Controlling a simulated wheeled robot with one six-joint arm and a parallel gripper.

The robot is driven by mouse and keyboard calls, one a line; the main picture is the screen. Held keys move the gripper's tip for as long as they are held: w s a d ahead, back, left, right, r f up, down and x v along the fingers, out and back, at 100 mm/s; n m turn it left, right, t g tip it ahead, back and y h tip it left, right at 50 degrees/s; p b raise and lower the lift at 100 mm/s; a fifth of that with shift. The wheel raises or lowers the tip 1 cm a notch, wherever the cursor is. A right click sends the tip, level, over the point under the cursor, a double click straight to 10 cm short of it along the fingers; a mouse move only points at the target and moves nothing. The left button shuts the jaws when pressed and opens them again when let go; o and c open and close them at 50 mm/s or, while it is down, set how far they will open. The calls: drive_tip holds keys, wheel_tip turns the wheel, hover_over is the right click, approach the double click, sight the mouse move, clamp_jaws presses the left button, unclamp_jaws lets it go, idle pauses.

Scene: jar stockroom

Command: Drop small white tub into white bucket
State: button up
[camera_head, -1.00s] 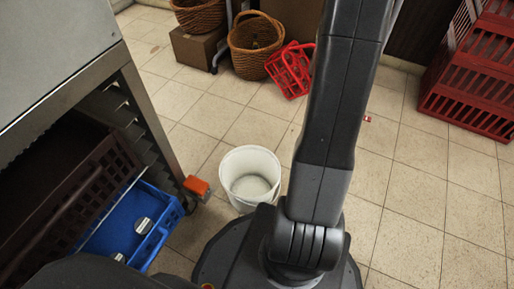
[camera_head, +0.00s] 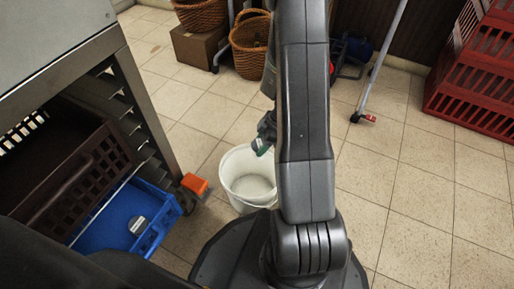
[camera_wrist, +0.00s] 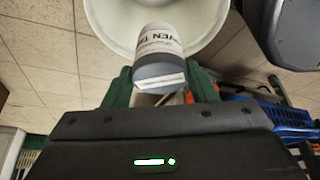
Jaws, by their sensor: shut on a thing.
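The white bucket (camera_head: 232,172) stands open on the tiled floor beside my base, and its rim and inside fill the top of the wrist view (camera_wrist: 105,22). My gripper (camera_head: 264,143) is over the bucket's right side in the head view, partly hidden by my arm. In the wrist view my gripper (camera_wrist: 160,82) has its green fingers shut on the small white tub (camera_wrist: 157,42), which has a printed label and a grey end. The tub appears in front of the bucket's opening; its exact height above the rim cannot be told.
A blue crate (camera_head: 150,244) with a lidded jar (camera_head: 138,225) sits low in the rack at left, below a brown crate (camera_head: 75,185). An orange block (camera_head: 195,184) lies near the bucket. Wicker baskets (camera_head: 250,62) and red crates (camera_head: 478,85) stand behind.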

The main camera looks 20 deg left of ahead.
drive_tip(key=shift+s+a+f+n, duration=0.4)
drive_tip(key=shift+s+a+n, duration=0.1)
drive_tip(key=shift+a+n, duration=0.1)
drive_tip(key=shift+f, duration=0.2)
drive_tip(key=shift+f+b, duration=1.35)
drive_tip(key=shift+f, duration=1.4)
drive_tip(key=o, duration=1.2)
drive_tip(key=p+v, duration=0.5)
drive_tip(key=v, duration=0.9)
drive_tip(key=shift+w+a, duration=0.15)
